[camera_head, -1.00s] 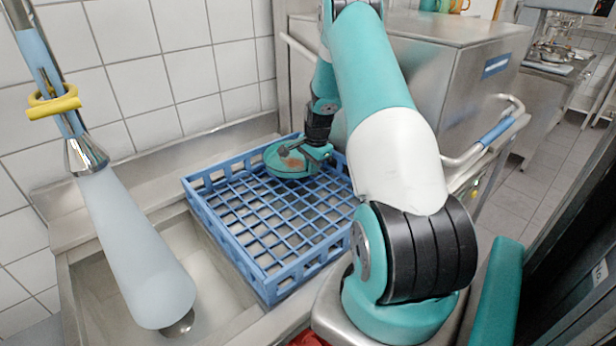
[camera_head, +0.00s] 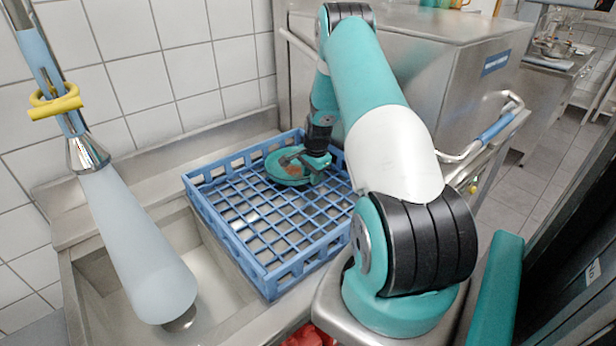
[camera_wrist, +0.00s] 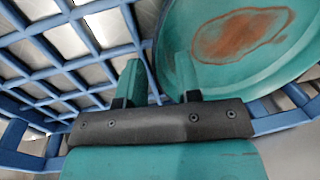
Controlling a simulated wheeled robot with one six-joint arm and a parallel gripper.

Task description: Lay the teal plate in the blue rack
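The teal plate (camera_head: 283,174) has a reddish-brown stain in its middle. It is inside the blue rack (camera_head: 234,255), towards the back, and appears to lie nearly flat on the grid floor. My gripper (camera_head: 302,158) is at the plate, over the back part of the rack. In the wrist view, the plate (camera_wrist: 210,75) fills the upper right. My gripper's fingers (camera_wrist: 160,80) stand apart with a gap between them. The right finger overlaps the plate's edge; the left finger is clear of it, over the bare grid. The exact contact between finger and rim is hard to tell.
The rack sits across a steel sink (camera_head: 205,280). A hanging spray hose (camera_head: 140,250) with a yellow ring (camera_head: 55,103) is at left. A steel machine (camera_head: 430,70) with a bar handle (camera_head: 490,135) stands behind right. The rack's front and left are empty.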

